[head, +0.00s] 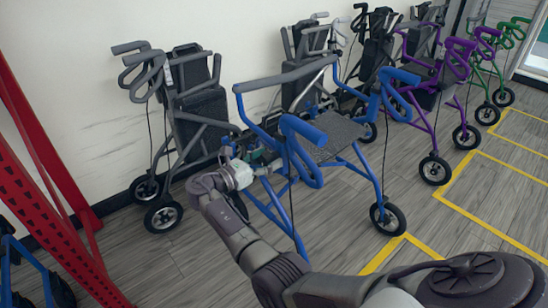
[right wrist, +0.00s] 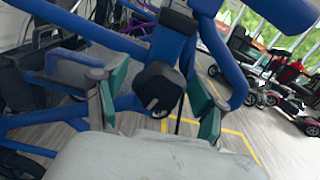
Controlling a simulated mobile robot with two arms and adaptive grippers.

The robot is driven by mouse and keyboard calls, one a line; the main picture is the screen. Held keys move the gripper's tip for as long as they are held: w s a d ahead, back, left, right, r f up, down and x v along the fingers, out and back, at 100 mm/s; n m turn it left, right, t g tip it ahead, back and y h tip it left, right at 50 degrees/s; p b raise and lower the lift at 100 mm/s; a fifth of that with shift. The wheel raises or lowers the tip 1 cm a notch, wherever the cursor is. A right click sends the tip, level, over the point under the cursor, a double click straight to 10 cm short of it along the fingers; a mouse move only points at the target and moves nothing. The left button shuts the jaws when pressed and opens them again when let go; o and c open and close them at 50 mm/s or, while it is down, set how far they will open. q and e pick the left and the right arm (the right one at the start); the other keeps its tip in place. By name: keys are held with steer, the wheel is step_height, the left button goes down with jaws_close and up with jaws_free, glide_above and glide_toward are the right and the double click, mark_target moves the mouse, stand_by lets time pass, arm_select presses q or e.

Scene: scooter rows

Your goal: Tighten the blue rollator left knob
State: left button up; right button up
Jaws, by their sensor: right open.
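The blue rollator (head: 303,131) stands in the middle of the head view, with a dark seat and blue tube frame. My right gripper (head: 262,160) is at its near left side, among the frame tubes. In the right wrist view a black knob (right wrist: 158,88) sits on a blue upright tube (right wrist: 170,47). The open right gripper (right wrist: 160,82) has its green-padded fingers on either side of the knob, with visible gaps. The knob cannot be made out in the head view. My left gripper is not in view.
A grey rollator (head: 196,103) stands behind to the left, near the white wall. Purple (head: 426,118) and green (head: 499,68) rollators stand to the right. A red perforated post (head: 45,215) is at the left edge. Yellow lines (head: 480,219) mark open floor at the right.

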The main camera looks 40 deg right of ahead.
stand_by(0.3)
steer(key=c, duration=1.2)
steer(key=shift+o, duration=0.2)
